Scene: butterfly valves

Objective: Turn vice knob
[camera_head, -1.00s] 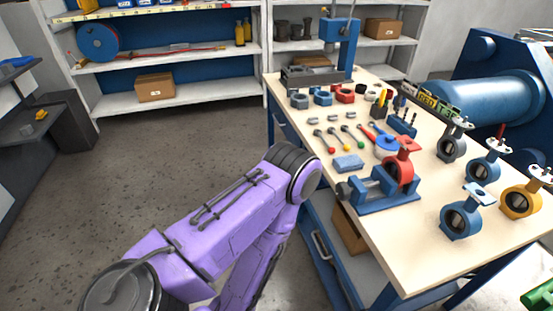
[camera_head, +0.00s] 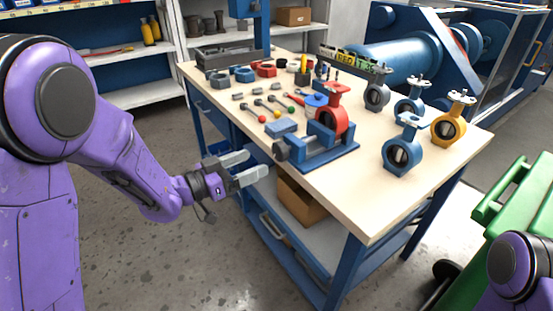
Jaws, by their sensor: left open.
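A blue vice (camera_head: 326,147) sits at the near left edge of the workbench. A red butterfly valve (camera_head: 332,118) stands upright in it. The vice's dark round knob (camera_head: 281,150) faces left at the bench edge. My left gripper (camera_head: 252,168) is open and empty, its two grey fingers pointing right. It is left of the knob and a little lower in the picture, apart from it. My right gripper is not in view; only a purple part of my right arm shows at the lower right corner.
The wooden-topped workbench (camera_head: 372,205) holds blue (camera_head: 402,150), yellow (camera_head: 449,128) and grey (camera_head: 377,96) valves to the right. A cardboard box (camera_head: 300,200) is on the shelf below. A green cart (camera_head: 520,215) stands right.

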